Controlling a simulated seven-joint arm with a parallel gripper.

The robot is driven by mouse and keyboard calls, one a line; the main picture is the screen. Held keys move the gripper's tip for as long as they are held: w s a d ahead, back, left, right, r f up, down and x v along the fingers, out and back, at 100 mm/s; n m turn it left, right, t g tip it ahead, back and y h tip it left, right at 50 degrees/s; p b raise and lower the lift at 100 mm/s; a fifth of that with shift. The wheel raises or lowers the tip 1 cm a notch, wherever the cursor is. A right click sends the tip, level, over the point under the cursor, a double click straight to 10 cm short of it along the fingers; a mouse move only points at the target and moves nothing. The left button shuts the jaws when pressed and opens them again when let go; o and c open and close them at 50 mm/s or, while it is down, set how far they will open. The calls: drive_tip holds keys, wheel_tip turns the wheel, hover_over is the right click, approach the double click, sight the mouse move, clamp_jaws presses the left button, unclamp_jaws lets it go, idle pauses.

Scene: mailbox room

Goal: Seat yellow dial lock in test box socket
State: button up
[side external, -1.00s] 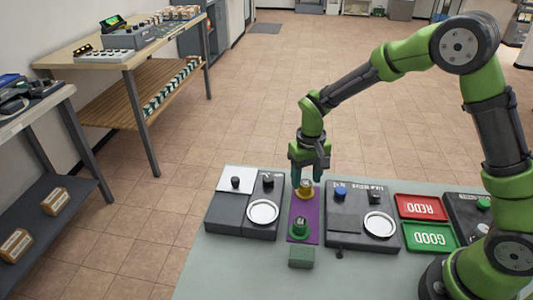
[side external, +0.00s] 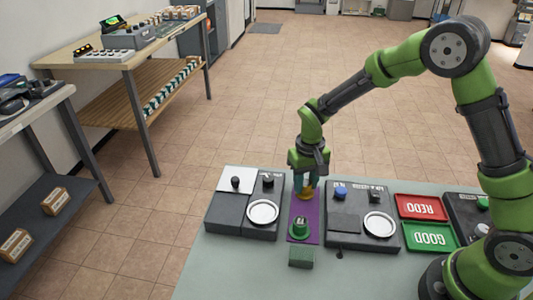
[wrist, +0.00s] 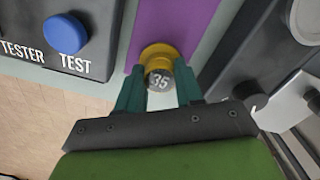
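The yellow dial lock (side external: 305,194) stands upright on the purple mat (side external: 297,237). In the wrist view its dark top with "35" (wrist: 159,79) faces the camera above a yellow flange. My gripper (side external: 308,183) is low over the lock, pointing down. In the wrist view my gripper's teal fingers (wrist: 160,82) stand apart on either side of the dial; whether they touch it is hard to tell. The grey test box (side external: 343,224) with a blue button (side external: 340,194) is right of the mat. The wrist view shows its "TESTER TEST" lettering (wrist: 45,58). I cannot make out its socket clearly.
A green dial lock (side external: 300,229) stands nearer on the mat, with a green block (side external: 301,257) in front. Another grey box (side external: 228,217) is to the left. Red REDO (side external: 421,203) and green GOOD (side external: 430,238) trays lie right. The table's front area is bare.

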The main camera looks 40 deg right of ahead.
drive_tip(key=c, duration=0.4)
drive_tip(key=shift+r, duration=2.3)
drive_tip(key=shift+n, duration=0.8)
drive_tip(key=a, duration=0.3)
drive_tip(key=a+r, duration=0.1)
drive_tip(key=a, duration=0.2)
drive_tip(key=a+r, duration=0.1)
drive_tip(key=a, duration=0.2)
drive_tip(key=shift+s+a+r, duration=0.1)
drive_tip(key=shift+s+a, duration=0.05)
drive_tip(key=shift+a, duration=0.1)
drive_tip(key=shift+m, duration=0.4)
drive_tip(key=a+r, duration=0.1)
drive_tip(key=a, duration=0.2)
drive_tip(key=s+a+r, duration=0.1)
drive_tip(key=a, duration=0.1)
drive_tip(key=shift+s+a+r, duration=0.1)
drive_tip(key=shift+a+r, duration=0.2)
drive_tip(key=shift+a, duration=0.05)
drive_tip(key=shift+r+m, duration=0.1)
drive_tip(key=shift+m, duration=0.2)
drive_tip(key=shift+s+d+f, duration=0.1)
drive_tip(key=shift+f, duration=1.95)
